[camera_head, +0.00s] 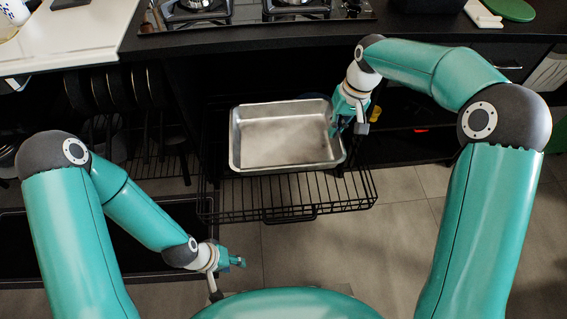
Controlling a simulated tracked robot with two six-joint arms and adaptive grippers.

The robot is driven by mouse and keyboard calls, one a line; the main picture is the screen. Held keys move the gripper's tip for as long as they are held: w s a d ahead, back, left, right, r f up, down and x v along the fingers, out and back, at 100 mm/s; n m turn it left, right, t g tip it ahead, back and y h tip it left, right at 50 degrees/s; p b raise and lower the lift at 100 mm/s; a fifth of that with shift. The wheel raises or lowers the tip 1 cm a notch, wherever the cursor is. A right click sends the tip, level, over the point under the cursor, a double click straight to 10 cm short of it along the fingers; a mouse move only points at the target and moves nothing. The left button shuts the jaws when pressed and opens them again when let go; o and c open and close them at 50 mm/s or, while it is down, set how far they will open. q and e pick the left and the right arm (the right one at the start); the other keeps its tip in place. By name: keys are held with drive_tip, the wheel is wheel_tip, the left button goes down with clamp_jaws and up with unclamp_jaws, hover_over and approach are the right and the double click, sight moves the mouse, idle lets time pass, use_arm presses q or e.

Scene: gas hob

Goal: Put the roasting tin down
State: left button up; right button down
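The roasting tin (285,137) is a silver, rectangular, empty tin. It is level, over a black wire rack (290,190) that sticks out from the cabinet below the hob. I cannot tell whether the tin touches the rack. My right gripper (346,126) is at the tin's right edge, with its fingers at the rim; whether they are closed on it is hard to see. My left gripper (238,262) is low at the left front, apart from the tin and the rack, and holds nothing visible. Its finger opening is too small to tell.
The gas hob (255,12) is set in the dark worktop (420,25) above the rack. Dark pans (130,90) stand on a wire shelf at the left. A white counter (70,35) is at the upper left. Tiled floor (390,240) is clear in front of the rack.

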wheel_tip(320, 180, down, 20)
drive_tip(key=b, duration=0.5)
drive_tip(key=shift+f+b, duration=0.15)
drive_tip(key=shift+b, duration=0.2)
drive_tip(key=c, duration=1.3)
unclamp_jaws()
drive_tip(key=shift+f, duration=0.1)
drive_tip(key=r+p, duration=0.1)
drive_tip(key=r, duration=0.3)
drive_tip(key=d+r+p, duration=0.1)
drive_tip(key=r, duration=0.3)
drive_tip(key=d+r+p, duration=0.1)
drive_tip(key=r, duration=0.3)
drive_tip(key=shift+p, duration=0.4)
